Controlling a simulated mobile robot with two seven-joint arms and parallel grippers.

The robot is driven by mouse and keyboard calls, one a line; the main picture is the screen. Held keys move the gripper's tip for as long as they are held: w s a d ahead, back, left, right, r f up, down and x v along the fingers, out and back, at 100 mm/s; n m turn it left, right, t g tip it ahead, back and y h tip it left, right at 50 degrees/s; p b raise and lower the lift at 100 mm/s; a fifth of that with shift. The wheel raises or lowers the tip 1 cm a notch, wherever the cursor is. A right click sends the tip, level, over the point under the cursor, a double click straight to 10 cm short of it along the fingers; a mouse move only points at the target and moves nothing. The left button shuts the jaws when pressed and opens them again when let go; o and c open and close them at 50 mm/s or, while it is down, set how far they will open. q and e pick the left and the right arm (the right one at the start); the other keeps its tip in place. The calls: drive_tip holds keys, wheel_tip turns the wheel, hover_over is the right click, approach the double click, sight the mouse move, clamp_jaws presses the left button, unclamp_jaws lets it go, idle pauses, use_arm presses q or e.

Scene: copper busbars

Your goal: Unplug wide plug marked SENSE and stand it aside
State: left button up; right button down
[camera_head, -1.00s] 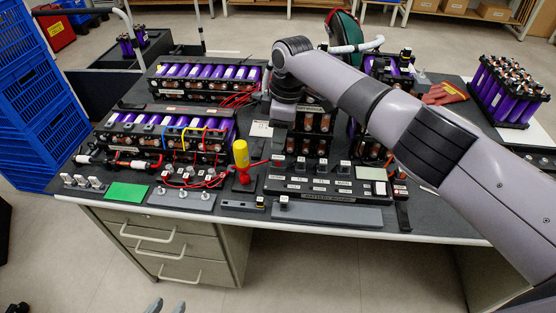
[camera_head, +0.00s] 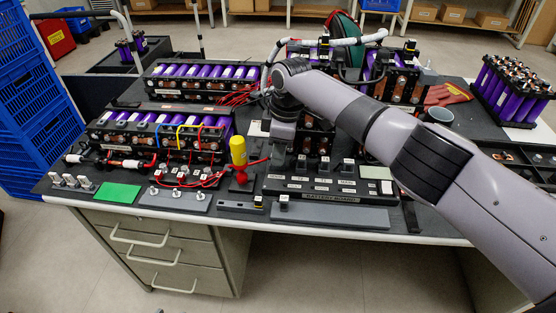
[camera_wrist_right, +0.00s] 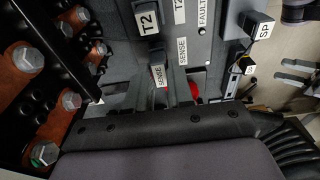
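The wide plug marked SENSE (camera_wrist_right: 158,75) stands on the dark board in the right wrist view, beside a plug marked T2 (camera_wrist_right: 148,22). My right gripper (camera_wrist_right: 163,92) points at it, its grey fingers apart near the plug; contact cannot be made out. In the head view my right gripper (camera_head: 281,158) reaches down over the left end of the battery board (camera_head: 345,198) and hides the leftmost plug there. Pale fingertips, apparently my left gripper (camera_wrist_right: 295,71), show spread apart at the right of the right wrist view, away from the board.
A plug marked SP (camera_wrist_right: 256,26) is near. Battery modules (camera_head: 160,130) stand behind. A green mat (camera_head: 117,193) lies clear at the front left.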

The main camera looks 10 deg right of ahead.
drive_tip(key=shift+r+p, duration=1.95)
drive_tip(key=shift+r, duration=0.05)
drive_tip(key=shift+r+p, duration=0.2)
drive_tip(key=shift+p, duration=0.2)
drive_tip(key=shift+d, duration=0.1)
